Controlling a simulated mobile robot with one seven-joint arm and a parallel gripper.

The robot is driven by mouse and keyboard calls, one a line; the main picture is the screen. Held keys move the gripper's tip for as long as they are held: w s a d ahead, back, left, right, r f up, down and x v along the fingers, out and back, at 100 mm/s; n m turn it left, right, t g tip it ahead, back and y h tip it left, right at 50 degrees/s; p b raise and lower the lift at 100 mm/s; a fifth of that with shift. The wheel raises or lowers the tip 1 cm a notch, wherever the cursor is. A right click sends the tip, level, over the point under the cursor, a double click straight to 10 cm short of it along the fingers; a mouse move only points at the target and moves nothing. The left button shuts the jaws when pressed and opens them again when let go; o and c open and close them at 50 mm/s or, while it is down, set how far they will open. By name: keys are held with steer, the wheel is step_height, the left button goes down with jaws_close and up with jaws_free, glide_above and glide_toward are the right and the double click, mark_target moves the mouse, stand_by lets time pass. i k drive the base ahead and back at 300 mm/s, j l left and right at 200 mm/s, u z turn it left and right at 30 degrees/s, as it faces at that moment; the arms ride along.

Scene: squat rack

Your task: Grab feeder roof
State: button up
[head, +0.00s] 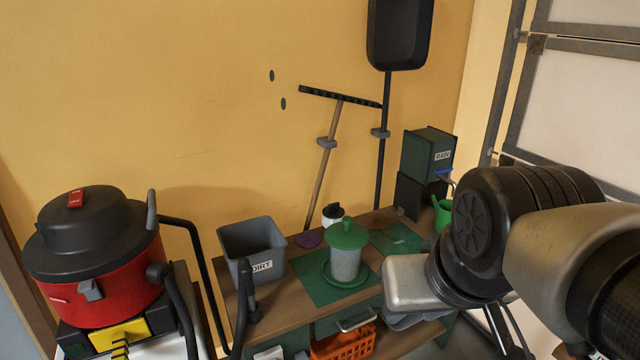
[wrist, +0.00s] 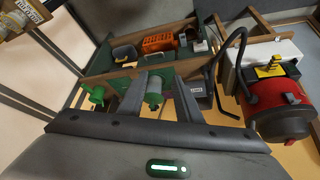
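The feeder stands upright on the wooden bench, with a green domed roof (head: 348,235), a pale clear body (head: 345,264) and a green tray (head: 326,270) at its foot. The roof sits on the body. In the wrist view, which looks upside down, the roof (wrist: 153,98) shows between my two dark fingers. My gripper (wrist: 159,82) is open and empty, apart from the feeder. In the head view the silver hand is right of and nearer than the feeder; its fingers are mostly hidden.
A grey DIRT bin (head: 252,252) stands left of the feeder, with a red vacuum (head: 100,270) further left. A white-and-black container (head: 332,213) is behind. A green RAIN box (head: 427,155) and green watering can (head: 442,213) are right. An orange basket (head: 343,343) is below.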

mark_target(347, 235)
steer(key=i+l+u, duration=0.4)
steer(key=i+l, duration=0.2)
steer(key=i+l+u, duration=0.2)
steer(key=l, duration=0.25)
steer(key=i+l+u, duration=0.2)
steer(key=l, duration=0.2)
steer(key=i, duration=0.05)
